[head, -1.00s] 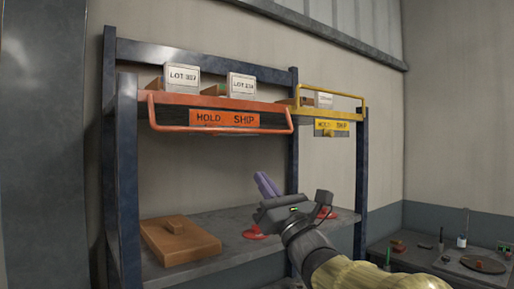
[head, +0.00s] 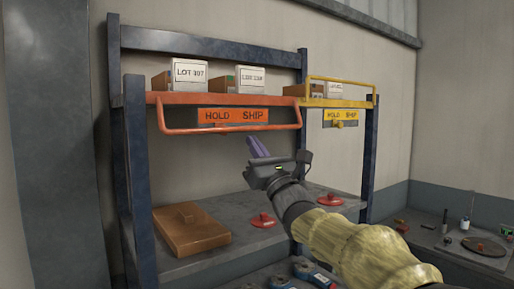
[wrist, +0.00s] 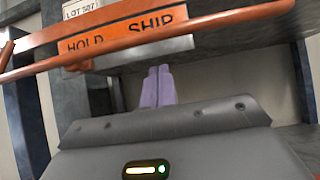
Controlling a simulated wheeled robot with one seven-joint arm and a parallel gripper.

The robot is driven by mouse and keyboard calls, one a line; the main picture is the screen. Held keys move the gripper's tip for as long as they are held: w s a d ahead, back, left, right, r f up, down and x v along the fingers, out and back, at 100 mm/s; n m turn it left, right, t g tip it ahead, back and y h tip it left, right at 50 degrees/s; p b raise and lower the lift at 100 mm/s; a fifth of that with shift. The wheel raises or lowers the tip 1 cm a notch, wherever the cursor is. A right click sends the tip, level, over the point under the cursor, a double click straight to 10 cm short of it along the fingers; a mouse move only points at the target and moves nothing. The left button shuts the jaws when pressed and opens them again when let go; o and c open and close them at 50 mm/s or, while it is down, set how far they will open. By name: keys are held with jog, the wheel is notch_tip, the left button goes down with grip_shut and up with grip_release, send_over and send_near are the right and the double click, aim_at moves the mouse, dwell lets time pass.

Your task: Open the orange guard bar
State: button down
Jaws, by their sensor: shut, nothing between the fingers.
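The orange guard bar (head: 230,129) is a U-shaped rail on the front of the upper shelf's left half. Its long rail hangs out in front of and below the orange shelf edge. An orange HOLD / SHIP plate (head: 233,117) sits behind it. In the wrist view the bar (wrist: 225,22) crosses the upper part of the picture, with the plate (wrist: 125,33) behind. My gripper (head: 256,146) is shut and empty, with its purple fingers just below the bar's right part in the head view. The fingers (wrist: 158,70) appear apart from the bar in the wrist view.
A yellow guard bar (head: 345,82) stands upright on the right half of the shelf. Boxes labelled LOT (head: 190,73) stand behind the orange edge. The lower shelf holds a brown lidded board (head: 190,232) and red discs (head: 262,221). A blue post (head: 302,110) rises near my gripper.

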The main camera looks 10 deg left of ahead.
jog(key=shift+s+d+r+p, duration=0.4)
jog(key=shift+s+d+r, duration=0.3)
jog(key=shift+s+d, duration=0.15)
jog(key=shift+d, duration=0.1)
